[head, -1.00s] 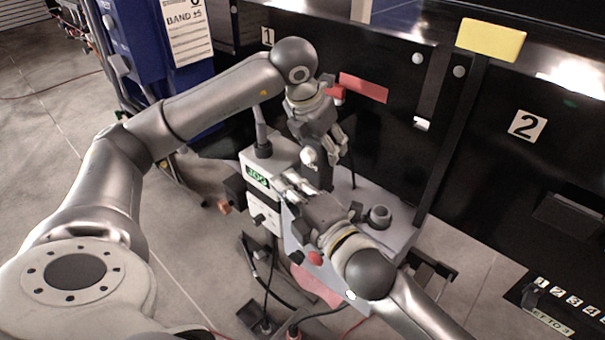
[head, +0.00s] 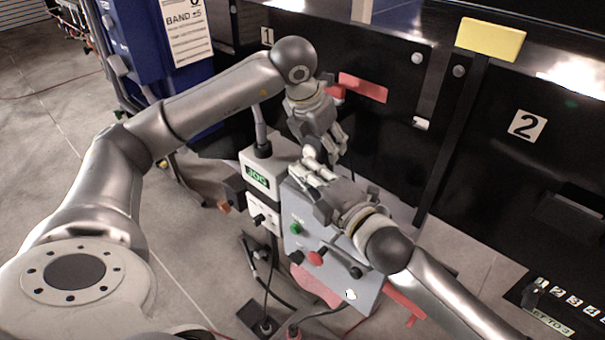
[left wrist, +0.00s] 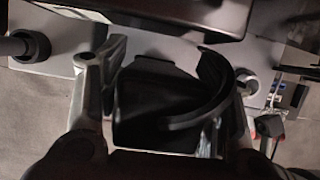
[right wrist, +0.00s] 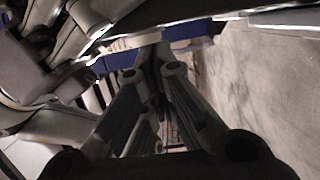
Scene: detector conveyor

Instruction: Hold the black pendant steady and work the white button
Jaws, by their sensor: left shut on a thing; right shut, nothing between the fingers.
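My left gripper (head: 336,146) is shut on the black pendant (left wrist: 155,105), which fills the space between its fingers in the left wrist view. A curved black band stands out on the pendant's right side there. In the head view the pendant is mostly hidden behind my grippers. My right gripper (head: 314,172) is shut and empty, its fingertips just below and left of the left gripper's fingers. The right wrist view shows its fingers together (right wrist: 152,68). I cannot make out the white button for certain, nor whether the right fingertips touch the pendant.
Below the grippers stands a grey control box (head: 335,275) with a green button (head: 296,229) and a red button (head: 315,257). A box with a green display (head: 257,180) is at its left. A black panel (head: 385,125) stands close behind.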

